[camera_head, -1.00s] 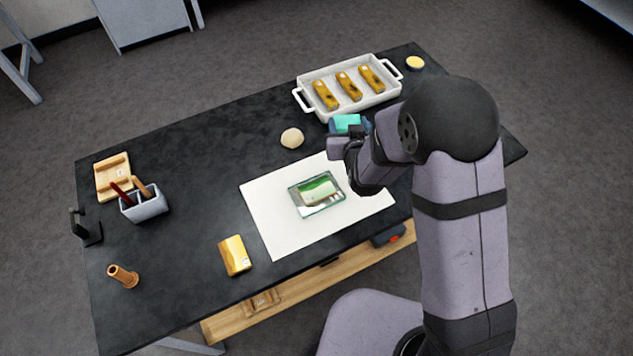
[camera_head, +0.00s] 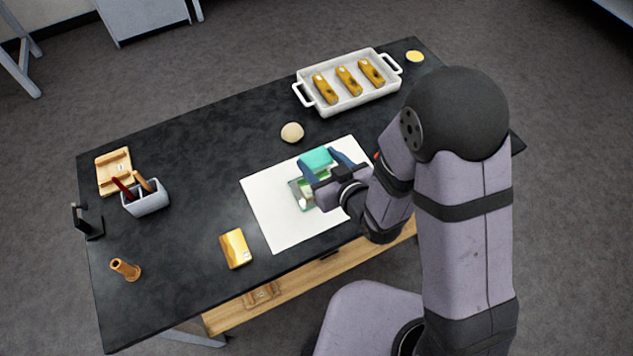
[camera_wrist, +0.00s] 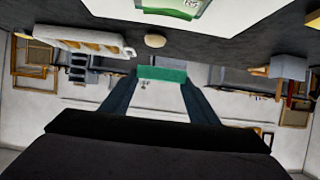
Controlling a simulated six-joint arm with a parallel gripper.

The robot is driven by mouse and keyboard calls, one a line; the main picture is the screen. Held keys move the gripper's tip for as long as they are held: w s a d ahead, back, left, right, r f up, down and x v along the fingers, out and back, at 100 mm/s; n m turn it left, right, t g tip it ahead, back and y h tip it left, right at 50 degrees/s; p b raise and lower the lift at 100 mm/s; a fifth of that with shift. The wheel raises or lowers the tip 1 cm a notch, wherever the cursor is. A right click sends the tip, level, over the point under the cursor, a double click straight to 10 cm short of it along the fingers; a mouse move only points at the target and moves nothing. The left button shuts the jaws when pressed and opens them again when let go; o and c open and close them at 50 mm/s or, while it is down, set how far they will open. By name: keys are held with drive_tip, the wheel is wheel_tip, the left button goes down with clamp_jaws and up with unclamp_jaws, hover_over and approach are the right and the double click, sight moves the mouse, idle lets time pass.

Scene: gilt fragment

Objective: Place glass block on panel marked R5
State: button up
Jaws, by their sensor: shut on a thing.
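My gripper (camera_head: 323,165) is shut on a teal-topped block, which I take for the glass block (camera_head: 316,157). It holds the block above the white sheet, over the far part of a green-and-white panel (camera_head: 304,194) in a clear surround. My gripper hides part of this panel. In the wrist view the block (camera_wrist: 162,74) shows a green strip between the fingertips, with a pale area and small dark marks below. The panel (camera_wrist: 172,7) shows there at the top edge. I cannot read R5 on any panel.
A white tray (camera_head: 326,106) with three gold pieces stands at the back right. A pale round object (camera_head: 292,132) lies behind the white sheet (camera_head: 275,228). A gold block (camera_head: 235,249) lies front left. A tool holder (camera_head: 147,203) stands at left. The table's left middle is clear.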

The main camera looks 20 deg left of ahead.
wheel_tip(320, 180, down, 2)
drive_tip(key=shift+f+b, duration=0.25)
drive_tip(key=shift+b, duration=0.7)
drive_tip(key=shift+f+p, duration=0.3)
drive_tip(key=shift+f, duration=1.55)
drive_tip(key=shift+f+p, duration=0.3)
drive_tip(key=shift+f, duration=1.55)
drive_tip(key=shift+f, duration=0.15)
drive_tip(key=o, duration=1.1)
drive_tip(key=shift+o, duration=0.2)
drive_tip(key=shift+r, duration=0.2)
